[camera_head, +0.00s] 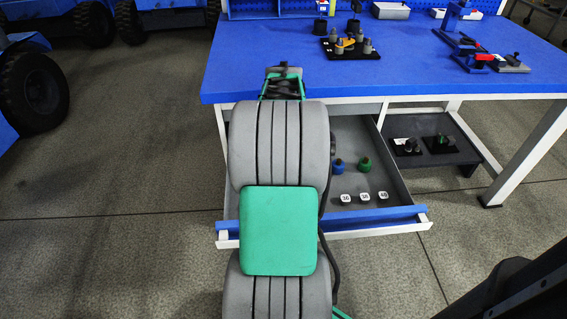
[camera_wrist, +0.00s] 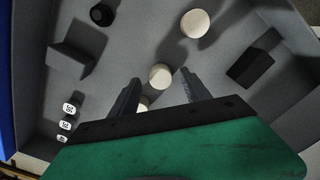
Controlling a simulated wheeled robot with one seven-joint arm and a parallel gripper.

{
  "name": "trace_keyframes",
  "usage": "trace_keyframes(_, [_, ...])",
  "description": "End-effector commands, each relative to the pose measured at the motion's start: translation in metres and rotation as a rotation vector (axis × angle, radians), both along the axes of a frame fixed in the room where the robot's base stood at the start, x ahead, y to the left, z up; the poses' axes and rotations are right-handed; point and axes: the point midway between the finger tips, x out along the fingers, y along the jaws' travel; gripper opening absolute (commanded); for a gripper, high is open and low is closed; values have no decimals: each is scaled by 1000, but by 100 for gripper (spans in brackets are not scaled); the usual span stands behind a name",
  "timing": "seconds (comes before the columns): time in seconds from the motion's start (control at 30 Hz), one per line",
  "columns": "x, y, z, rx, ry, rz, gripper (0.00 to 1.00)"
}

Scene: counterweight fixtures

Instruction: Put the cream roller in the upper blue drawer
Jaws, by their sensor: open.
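A cream round piece (camera_wrist: 160,76), likely the cream roller, shows between the fingertips in the wrist view. A smaller cream patch (camera_wrist: 143,103) shows behind it by the left finger; I cannot tell whether it is the same piece. Another cream round piece (camera_wrist: 195,23) stands farther up on the grey floor. My gripper (camera_wrist: 160,77) is open, its fingers on either side of the nearer cream piece; contact cannot be told.
The wrist view shows a black round piece (camera_wrist: 102,14), a grey block (camera_wrist: 70,65) and a dark block (camera_wrist: 253,64). The drawer holds blue (camera_head: 338,166) and green (camera_head: 365,164) knobbed pieces and number labels (camera_head: 364,197). A dark shelf (camera_head: 440,154) is at right.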

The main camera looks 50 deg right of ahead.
Motion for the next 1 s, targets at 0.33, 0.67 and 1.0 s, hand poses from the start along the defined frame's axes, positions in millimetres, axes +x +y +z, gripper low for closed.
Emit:
trace_keyframes(0.33, [0,-1,90,-3,-2,0,55])
trace_keyframes(0.67, [12,18,108,-7,-6,76,55])
trace_keyframes(1.0, [55,283,86,-126,-110,1187,55])
